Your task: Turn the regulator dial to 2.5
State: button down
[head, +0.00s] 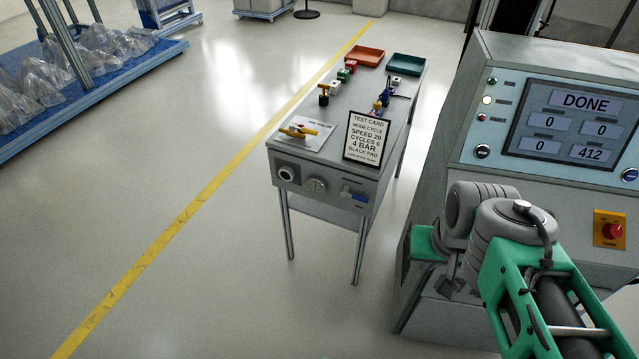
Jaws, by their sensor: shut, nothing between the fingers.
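A narrow grey bench (345,165) stands in the middle of the head view. Its front panel carries a round black knob with a pale ring (287,174) at the left and a round, pale-faced gauge or dial (316,185) beside it. I cannot tell for certain which of these is the regulator dial, and their markings are too small to read. A blue-handled valve (354,194) is at the panel's right. My arm comes in from the lower right, apart from the bench in the picture; my gripper's fingers do not show.
A test card (363,138) reading "4 BAR" stands on the bench, with red (365,56) and green (405,64) trays at its back. A grey machine console (540,80) showing "DONE" is at the right. Floor is clear left of the bench; a blue-decked rack (90,95) stands far left.

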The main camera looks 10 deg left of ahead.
aim_at(286, 173)
jog(key=u, duration=1.95)
jog(key=i, duration=0.6)
jog(key=u, duration=0.8)
